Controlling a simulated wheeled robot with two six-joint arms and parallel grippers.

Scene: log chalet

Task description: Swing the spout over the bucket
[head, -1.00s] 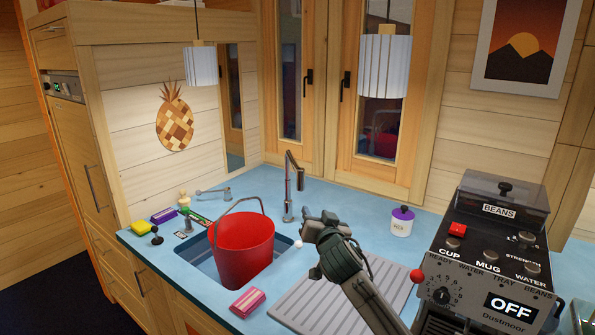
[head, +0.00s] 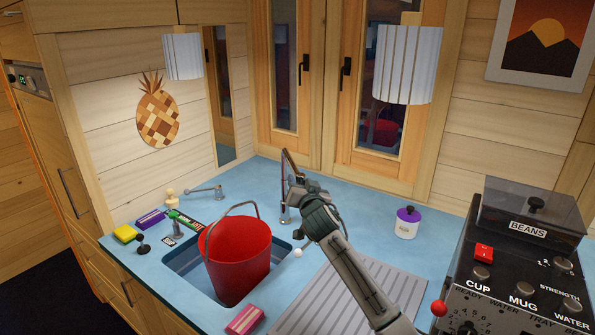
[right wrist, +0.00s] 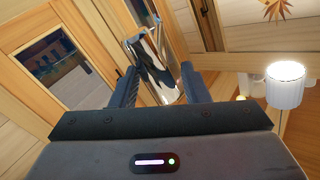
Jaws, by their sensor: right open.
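The chrome spout (head: 285,165) rises from the counter behind the sink (head: 181,264), and its top bends to the right and down. The red bucket (head: 238,262) stands in the sink with its handle raised, left of and in front of the spout. My right gripper (head: 292,188) is at the spout, covering part of it. In the right wrist view the shiny spout (right wrist: 157,65) lies between the two open fingers of the gripper (right wrist: 160,85); contact cannot be told. My left gripper is not in view.
A ridged drainboard (head: 330,295) lies under my right arm. A white jar with a purple lid (head: 407,224) and a coffee machine (head: 520,265) stand to the right. The window wall is close behind.

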